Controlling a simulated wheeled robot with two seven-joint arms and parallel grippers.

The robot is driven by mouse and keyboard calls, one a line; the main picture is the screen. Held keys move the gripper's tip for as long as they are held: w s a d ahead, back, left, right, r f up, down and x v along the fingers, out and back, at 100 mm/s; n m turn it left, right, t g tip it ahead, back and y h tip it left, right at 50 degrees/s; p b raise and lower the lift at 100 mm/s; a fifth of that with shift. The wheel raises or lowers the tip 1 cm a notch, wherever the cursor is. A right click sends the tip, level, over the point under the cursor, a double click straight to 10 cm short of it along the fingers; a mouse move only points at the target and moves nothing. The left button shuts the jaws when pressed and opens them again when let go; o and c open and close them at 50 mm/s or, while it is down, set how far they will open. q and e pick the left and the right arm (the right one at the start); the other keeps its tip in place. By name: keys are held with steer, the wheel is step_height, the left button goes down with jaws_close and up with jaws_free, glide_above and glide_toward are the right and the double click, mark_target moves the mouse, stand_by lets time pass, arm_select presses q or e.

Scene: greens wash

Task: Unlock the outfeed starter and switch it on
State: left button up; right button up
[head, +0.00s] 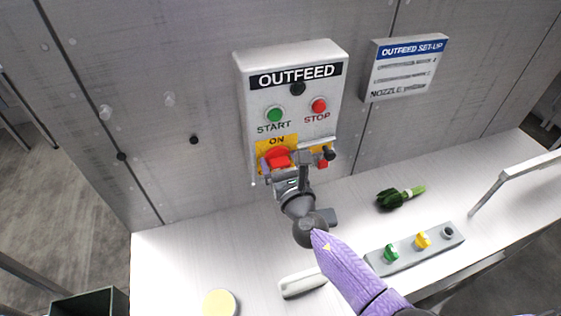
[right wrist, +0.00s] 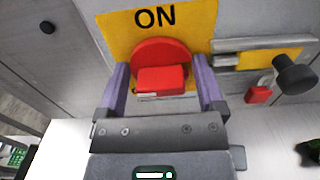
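The grey OUTFEED starter box (head: 244,95) is fixed to the wall, with a green START button (head: 274,115) and a red STOP button (head: 319,105). Below them, a red switch handle (right wrist: 162,80) sits on a yellow plate (right wrist: 118,30) marked ON. My right gripper (right wrist: 163,82) is open, its purple fingers on either side of the red handle with visible gaps. To the right, a grey bolt bar (right wrist: 228,60) with a black knob (right wrist: 295,73) crosses yellow; a small red block (right wrist: 258,94) is below it. My left gripper is not in view.
An OUTFEED SET-UP sign (head: 404,68) hangs to the right. The white bench holds a grey strip (head: 407,252) with green and yellow knobs, a green leafy vegetable (head: 395,198), a white block (head: 302,284) and a pale yellow disc (head: 219,303). A grey rail (head: 517,165) stands at right.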

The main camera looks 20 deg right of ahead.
steer(key=c, duration=0.3)
steer(key=shift+c, duration=0.2)
steer(key=m+b, duration=0.1)
steer(key=m, duration=0.3)
steer(key=shift+d+f, duration=0.1)
steer(key=shift+f, duration=0.05)
steer(key=m+b, duration=0.1)
steer(key=m, duration=0.3)
steer(key=shift+m+b, duration=0.4)
steer(key=m+b, duration=0.1)
steer(key=m, duration=0.4)
steer(key=shift+d+f, duration=0.1)
steer(key=shift+d, duration=0.05)
steer(key=shift+m, duration=2)
